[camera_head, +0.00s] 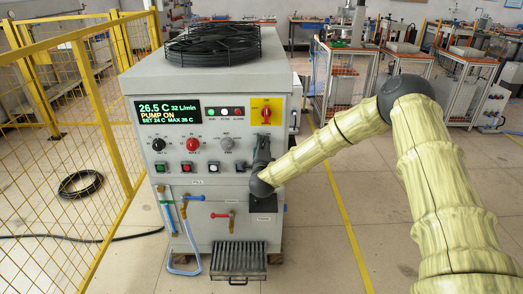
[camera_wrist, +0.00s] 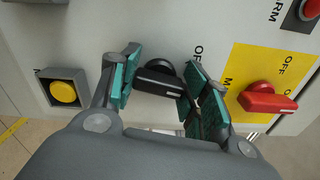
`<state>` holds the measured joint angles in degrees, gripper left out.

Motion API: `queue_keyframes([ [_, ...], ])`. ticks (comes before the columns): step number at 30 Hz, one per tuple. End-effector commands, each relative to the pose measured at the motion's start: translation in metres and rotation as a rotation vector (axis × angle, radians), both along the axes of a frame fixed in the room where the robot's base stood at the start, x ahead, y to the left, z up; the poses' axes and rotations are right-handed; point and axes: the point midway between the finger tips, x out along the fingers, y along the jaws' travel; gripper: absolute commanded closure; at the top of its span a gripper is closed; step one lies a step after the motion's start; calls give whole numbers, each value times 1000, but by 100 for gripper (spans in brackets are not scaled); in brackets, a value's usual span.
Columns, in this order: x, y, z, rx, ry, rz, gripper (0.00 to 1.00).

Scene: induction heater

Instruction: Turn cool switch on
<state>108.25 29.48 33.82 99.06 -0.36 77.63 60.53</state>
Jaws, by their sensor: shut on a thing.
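The switch is a black rotary knob (camera_wrist: 158,78) with a white mark on its bar, on the pale cabinet front. A partly hidden label starting "OF" is printed beside the knob. In the head view my gripper (camera_head: 262,150) is against the right side of the cabinet (camera_head: 215,215) and hides the knob. The display (camera_head: 169,112) reads 26.5 C, 32 L/min, PUMP ON.
A red rotary handle (camera_wrist: 268,100) on a yellow plate sits right beside my gripper. A yellow button (camera_wrist: 63,92) is on the other side. A black knob (camera_head: 158,144), a red knob (camera_head: 193,144) and a grey knob (camera_head: 226,144) are left of my gripper. Yellow fencing (camera_head: 85,65) stands left.

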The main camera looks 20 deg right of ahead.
Motion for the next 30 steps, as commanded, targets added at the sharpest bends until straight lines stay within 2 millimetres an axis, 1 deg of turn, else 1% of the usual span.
queue_keyframes([
  [3,0,1,-1,-31,9,2,78],
  [11,-1,1,-1,-33,11,1,78],
  [12,-1,1,-1,-33,12,2,52],
  [14,-1,1,-1,-32,12,2,41],
  [15,-1,1,-1,-32,11,1,34],
  [16,-1,1,-1,-32,11,1,32],
  [26,-1,0,0,-31,10,1,32],
  [30,-10,3,-1,-31,12,2,32],
])
